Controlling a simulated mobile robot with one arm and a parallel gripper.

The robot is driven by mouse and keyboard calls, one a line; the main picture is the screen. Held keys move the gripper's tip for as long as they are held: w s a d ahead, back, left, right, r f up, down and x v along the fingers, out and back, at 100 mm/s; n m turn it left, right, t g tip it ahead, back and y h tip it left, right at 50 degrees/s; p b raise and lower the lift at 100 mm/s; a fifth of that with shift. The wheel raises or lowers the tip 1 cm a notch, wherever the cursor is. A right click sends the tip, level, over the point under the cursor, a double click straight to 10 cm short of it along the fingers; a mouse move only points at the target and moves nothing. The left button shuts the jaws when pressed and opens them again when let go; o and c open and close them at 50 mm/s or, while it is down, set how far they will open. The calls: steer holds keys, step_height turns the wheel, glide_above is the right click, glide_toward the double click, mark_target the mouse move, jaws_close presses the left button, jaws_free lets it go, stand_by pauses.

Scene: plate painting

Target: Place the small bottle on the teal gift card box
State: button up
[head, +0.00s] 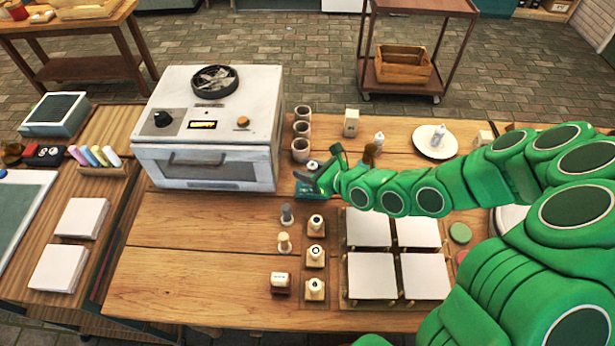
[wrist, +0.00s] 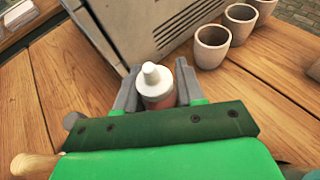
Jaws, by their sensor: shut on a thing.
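The small bottle (wrist: 157,88), with a white nozzle cap and a reddish body, stands between the two fingers of my gripper (wrist: 158,92) in the wrist view. My gripper is shut on it. In the head view my gripper (head: 318,180) is just right of the oven's front corner, and the bottle's pale top (head: 312,166) shows by the fingers. A teal patch, likely the teal gift card box (head: 306,189), shows at the fingers, mostly hidden by my gripper. I cannot tell whether the bottle touches it. The wrist view does not show the box.
The white oven (head: 205,140) stands close on the left. Several grey cups (head: 301,150) stand behind my gripper. A white bottle (head: 379,141) and a plate (head: 436,150) with another bottle are farther right. Stamps (head: 316,222) and white tiles (head: 371,276) lie in front. Bare wood is front left.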

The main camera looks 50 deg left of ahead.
steer(key=shift+f, duration=1.75)
steer(key=shift+f, duration=0.1)
steer(key=o, duration=1)
steer(key=shift+o, duration=0.2)
steer(key=shift+v, duration=6.05)
steer(key=shift+a, duration=0.1)
